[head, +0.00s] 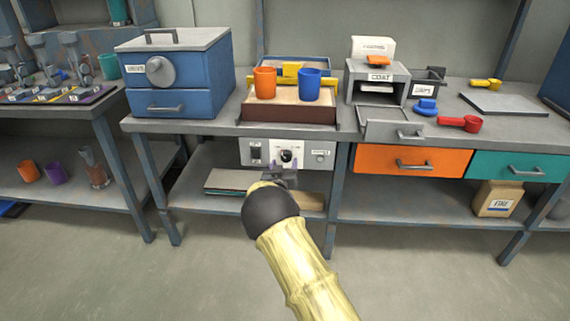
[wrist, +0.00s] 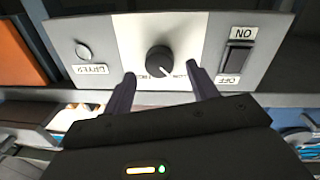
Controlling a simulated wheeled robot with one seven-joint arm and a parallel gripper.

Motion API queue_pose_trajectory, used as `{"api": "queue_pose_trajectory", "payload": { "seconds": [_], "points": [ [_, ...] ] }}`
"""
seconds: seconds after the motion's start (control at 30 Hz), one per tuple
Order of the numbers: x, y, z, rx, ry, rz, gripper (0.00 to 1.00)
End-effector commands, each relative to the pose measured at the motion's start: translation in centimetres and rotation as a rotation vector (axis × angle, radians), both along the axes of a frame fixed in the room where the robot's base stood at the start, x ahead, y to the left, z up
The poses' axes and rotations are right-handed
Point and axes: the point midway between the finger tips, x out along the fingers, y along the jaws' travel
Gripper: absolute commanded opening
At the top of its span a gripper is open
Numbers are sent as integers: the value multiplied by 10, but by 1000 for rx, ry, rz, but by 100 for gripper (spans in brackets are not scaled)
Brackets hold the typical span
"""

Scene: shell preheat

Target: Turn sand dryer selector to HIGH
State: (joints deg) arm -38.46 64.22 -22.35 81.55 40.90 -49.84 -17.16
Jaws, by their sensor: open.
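The sand dryer panel (head: 313,146) is a pale box under the front edge of the middle bench. Its black round selector knob (head: 286,156) sits in the middle of the panel. In the wrist view, which shows the labels upside down, the knob (wrist: 158,59) has a white pointer mark toward the lower right. Small lettering beside the knob is partly hidden and too small to read. My gripper (head: 282,167) is open and empty in front of the panel. In the wrist view its two fingertips (wrist: 160,73) lie either side of and just below the knob, apart from it.
A rocker switch (wrist: 238,58) and a round button (wrist: 83,52) flank the knob. Above, a sand tray (head: 290,115) holds an orange cup (head: 265,83) and a blue cup (head: 310,84). An orange drawer (head: 385,162) is to the right; a shelf (head: 215,165) lies below.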

Motion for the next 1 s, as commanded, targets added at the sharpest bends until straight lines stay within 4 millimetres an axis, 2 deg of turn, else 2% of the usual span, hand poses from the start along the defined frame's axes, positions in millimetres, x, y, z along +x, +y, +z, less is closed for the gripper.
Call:
{"api": "queue_pose_trajectory", "payload": {
  "seconds": [0.2,0.57,0.67,0.8,1.0],
  "points": [
    [22,-2,-1,1,-1,-1,58],
    [27,-2,0,0,1,0,58],
    [27,-2,0,0,0,0,43],
    [27,-2,0,0,0,0,15],
    [27,-2,0,5,1,0,14]
  ]
}}
